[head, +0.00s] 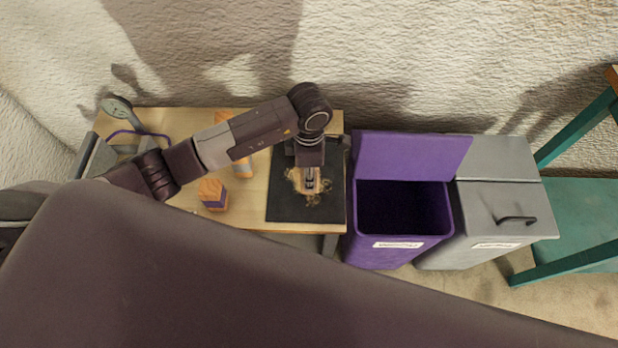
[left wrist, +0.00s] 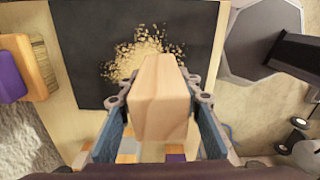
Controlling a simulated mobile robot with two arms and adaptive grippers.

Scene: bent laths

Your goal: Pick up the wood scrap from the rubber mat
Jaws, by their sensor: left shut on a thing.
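The wood scrap (left wrist: 160,97), a pale block, sits between the two fingers of my left gripper (left wrist: 162,110) in the left wrist view. The fingers are shut on its sides. The black rubber mat (left wrist: 85,55) lies behind it and appears some way below the block. In the head view the mat (head: 285,212) is at the right end of the table, with my left gripper (head: 310,185) over it, pointing down. There the scrap is mostly hidden by the gripper. My right gripper is not in view.
Sawdust (left wrist: 135,50) is scattered on the mat. Orange-and-purple blocks (head: 213,194) stand on the wooden table (head: 258,185) left of the mat. Right of the table are an open purple bin (head: 400,225) and a closed grey bin (head: 500,215). A teal frame (head: 575,215) stands farther right.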

